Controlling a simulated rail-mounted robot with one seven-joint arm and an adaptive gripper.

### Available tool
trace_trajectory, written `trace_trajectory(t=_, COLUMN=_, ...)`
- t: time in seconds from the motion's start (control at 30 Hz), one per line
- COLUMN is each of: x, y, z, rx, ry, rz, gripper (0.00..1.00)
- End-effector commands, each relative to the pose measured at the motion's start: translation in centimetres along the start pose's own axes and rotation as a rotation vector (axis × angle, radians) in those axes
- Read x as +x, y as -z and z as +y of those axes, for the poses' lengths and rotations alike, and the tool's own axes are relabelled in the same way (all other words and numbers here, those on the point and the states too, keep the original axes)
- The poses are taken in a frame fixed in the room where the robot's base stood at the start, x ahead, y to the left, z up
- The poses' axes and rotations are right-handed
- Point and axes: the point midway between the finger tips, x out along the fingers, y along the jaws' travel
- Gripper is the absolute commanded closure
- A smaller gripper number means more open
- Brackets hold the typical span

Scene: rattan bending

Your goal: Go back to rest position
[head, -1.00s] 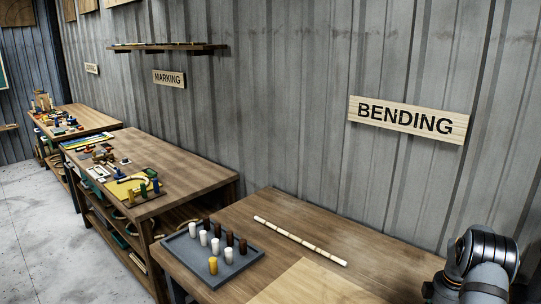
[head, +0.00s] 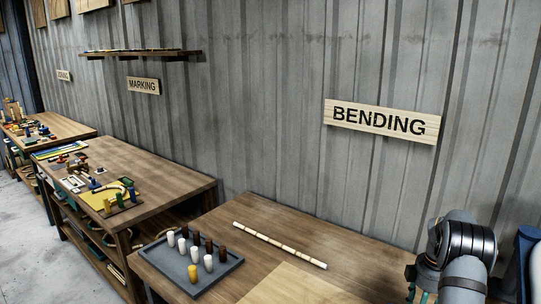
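My arm (head: 462,245) shows at the lower right of the head view as a grey and black jointed link in front of the bending table (head: 262,212). A small dark part with a greenish edge shows at the arm's left side, low in the picture. It may belong to my gripper, but no fingertips can be made out. Whether the gripper is open, shut or holding anything cannot be told. A pale segmented rattan stick (head: 280,245) lies on the table, apart from my arm.
A grey tray (head: 222,274) with several white, brown and yellow pegs stands at the table's left. A pale panel (head: 290,287) lies at the front. A cluttered marking table (head: 165,180) stands further left. A blue object (head: 527,262) shows at the right edge. The wall carries a BENDING sign (head: 382,121).

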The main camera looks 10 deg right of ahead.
Motion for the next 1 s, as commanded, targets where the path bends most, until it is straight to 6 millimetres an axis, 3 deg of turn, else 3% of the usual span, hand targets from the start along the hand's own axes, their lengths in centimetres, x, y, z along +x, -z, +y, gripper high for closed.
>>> trace_trajectory(t=0.27, x=5.7, y=-0.1, z=-0.1, rx=0.002, ry=0.003, rz=0.0, gripper=0.5)
trace_trajectory(t=0.6, x=5.7, y=-0.1, z=0.0, rx=0.194, ry=-0.001, rz=0.001, gripper=0.5)
trace_trajectory(t=1.0, x=5.6, y=-0.1, z=0.0, rx=0.205, ry=-0.001, rz=0.002, gripper=0.5)
